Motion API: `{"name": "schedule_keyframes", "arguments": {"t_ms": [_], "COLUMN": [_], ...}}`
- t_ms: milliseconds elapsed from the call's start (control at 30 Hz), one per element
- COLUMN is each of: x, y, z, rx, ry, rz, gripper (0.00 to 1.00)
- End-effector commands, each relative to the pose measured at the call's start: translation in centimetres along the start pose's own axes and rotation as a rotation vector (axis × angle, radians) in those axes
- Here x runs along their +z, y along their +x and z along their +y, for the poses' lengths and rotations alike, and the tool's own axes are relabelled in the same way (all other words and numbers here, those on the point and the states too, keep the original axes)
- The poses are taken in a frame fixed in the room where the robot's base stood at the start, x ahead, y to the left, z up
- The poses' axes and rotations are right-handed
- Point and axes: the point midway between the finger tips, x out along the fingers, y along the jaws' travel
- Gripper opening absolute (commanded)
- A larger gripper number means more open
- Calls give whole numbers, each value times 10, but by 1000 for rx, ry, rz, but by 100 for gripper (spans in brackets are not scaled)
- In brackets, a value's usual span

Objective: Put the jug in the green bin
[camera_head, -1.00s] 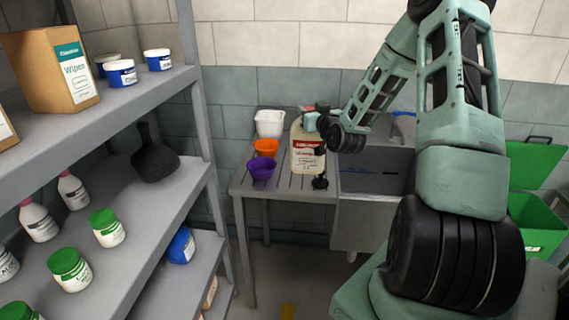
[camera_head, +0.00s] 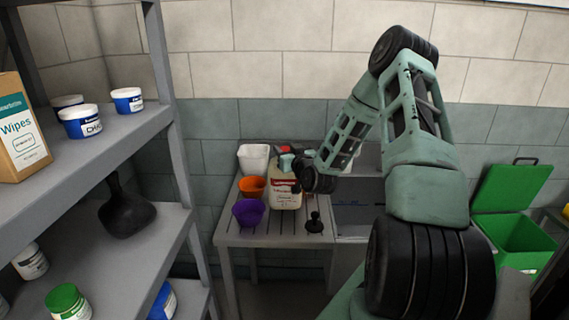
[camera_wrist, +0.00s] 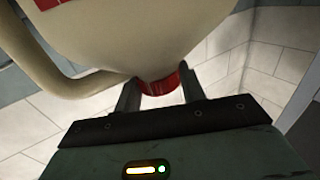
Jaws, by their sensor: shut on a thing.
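The jug (camera_head: 286,194) is cream with a red and white label. It stands upright at the grooved drainboard (camera_head: 240,232), beside the cups; I cannot tell whether its base touches the surface. My gripper (camera_head: 284,153) is at the jug's top, coming from the right. In the wrist view the two fingers of my gripper (camera_wrist: 160,92) are shut on either side of the jug's red cap (camera_wrist: 160,84), with the cream body (camera_wrist: 140,35) and handle beyond. The green bin (camera_head: 520,240) is at the far right with its lid (camera_head: 515,188) raised; its inside is partly visible.
An orange cup (camera_head: 251,187), a purple cup (camera_head: 249,212) and a white tub (camera_head: 254,159) stand left of the jug. A small black object (camera_head: 315,223) stands in front. The sink (camera_head: 360,219) lies right. A loaded shelf (camera_head: 110,140) is at the left.

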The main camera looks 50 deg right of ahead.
Motion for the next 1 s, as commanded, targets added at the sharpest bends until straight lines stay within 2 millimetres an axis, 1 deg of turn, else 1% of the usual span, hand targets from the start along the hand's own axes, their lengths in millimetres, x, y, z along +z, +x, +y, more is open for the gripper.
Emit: {"name": "schedule_keyframes", "arguments": {"t_ms": [167,400,467,867,900,967,1000], "x": [10,37,41,47,47,46,46], "y": [0,0,0,0,0,0,0], "z": [0,0,0,0,0,0,0], "rx": [0,1,0,-1,-1,-1,-1], "ry": [0,1,0,-1,-1,-1,-1], "rz": [-1,-1,0,1,0,0,0], "gripper": [3,3,3,3,43,60,62]}}
